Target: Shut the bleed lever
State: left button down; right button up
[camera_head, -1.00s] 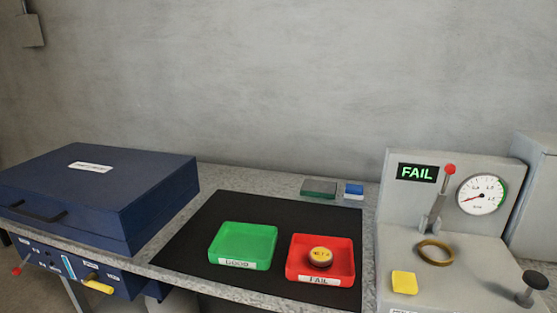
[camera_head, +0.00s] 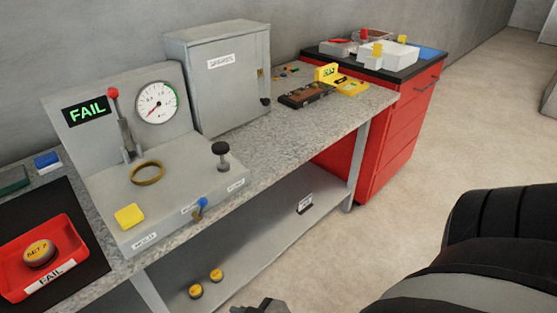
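The grey test rig (camera_head: 185,176) stands on the bench at left. A small blue lever (camera_head: 201,205) sticks out of its front face, between small labels too blurred to read; it may be the bleed lever. A taller lever with a red knob (camera_head: 113,93) stands nearly upright beside the gauge (camera_head: 157,102). The lit display (camera_head: 87,110) reads FAIL. My black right arm fills the lower right. A dark tip at the bottom edge, probably my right gripper (camera_head: 262,306), is mostly cut off and apart from the rig. My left gripper is out of view.
A brass ring (camera_head: 147,173), a yellow block (camera_head: 129,216) and a black knob (camera_head: 221,152) are on the rig. A red tray (camera_head: 18,288) holds a round yellow-topped part (camera_head: 39,252). A grey cabinet (camera_head: 225,85) and red drawer unit (camera_head: 395,140) stand beyond. The floor at right is clear.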

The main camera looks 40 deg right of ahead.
aim_at(202, 202)
jog(key=z, duration=0.8)
jog(key=k, duration=0.5)
jog(key=z, duration=1.55)
jog(key=i, duration=0.95)
jog(key=u, duration=1.85)
